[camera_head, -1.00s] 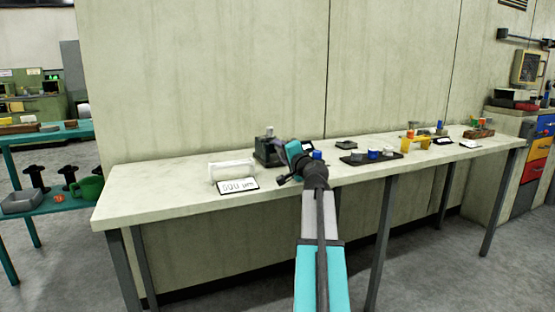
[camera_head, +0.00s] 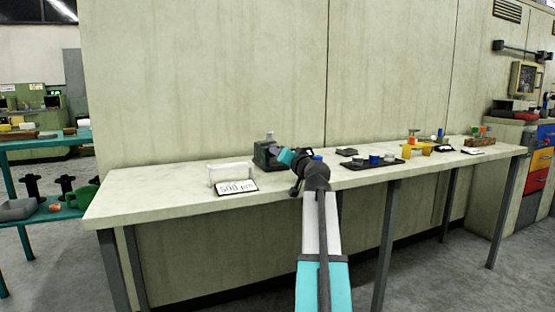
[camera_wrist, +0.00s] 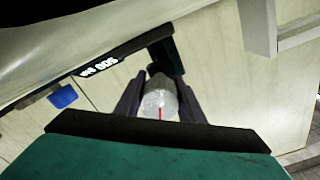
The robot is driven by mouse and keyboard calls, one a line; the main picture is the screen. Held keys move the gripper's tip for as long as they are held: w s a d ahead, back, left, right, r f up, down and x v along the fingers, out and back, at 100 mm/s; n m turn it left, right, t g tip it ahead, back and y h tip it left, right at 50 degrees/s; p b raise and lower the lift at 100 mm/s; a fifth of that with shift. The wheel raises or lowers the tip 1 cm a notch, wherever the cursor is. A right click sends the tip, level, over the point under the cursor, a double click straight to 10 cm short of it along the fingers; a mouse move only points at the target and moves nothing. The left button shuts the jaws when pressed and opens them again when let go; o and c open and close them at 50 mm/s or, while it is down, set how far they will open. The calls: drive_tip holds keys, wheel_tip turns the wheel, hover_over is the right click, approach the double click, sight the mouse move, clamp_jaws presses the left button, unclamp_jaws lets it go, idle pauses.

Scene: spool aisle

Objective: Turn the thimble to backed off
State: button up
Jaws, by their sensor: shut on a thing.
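The thimble (camera_wrist: 160,98) is a pale, shiny cylinder with a red line along it, at the middle of the wrist view. My gripper (camera_wrist: 158,90) is shut on it, one dark finger on each side. A dark bracket-like piece (camera_wrist: 165,52) stands just beyond the thimble. A card reading about 500 µm (camera_head: 237,188) lies left of my arm; a 500 marking (camera_wrist: 100,66) also shows, tilted, in the wrist view.
The pale bench (camera_head: 150,197) carries a white bar-like stand (camera_head: 231,171) left of the device. A dark tray (camera_head: 371,164) with small cups, yellow cups (camera_head: 427,149) and other items stand to the right. A wall rises behind the bench. The bench's front left is clear.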

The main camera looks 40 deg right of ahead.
drive_tip(key=shift+r, duration=0.2)
drive_tip(key=o, duration=1)
drive_tip(key=shift+o, duration=0.2)
drive_tip(key=shift+f, duration=0.1)
drive_tip(key=shift+p+v, duration=2)
drive_tip(key=shift+v, duration=4.9)
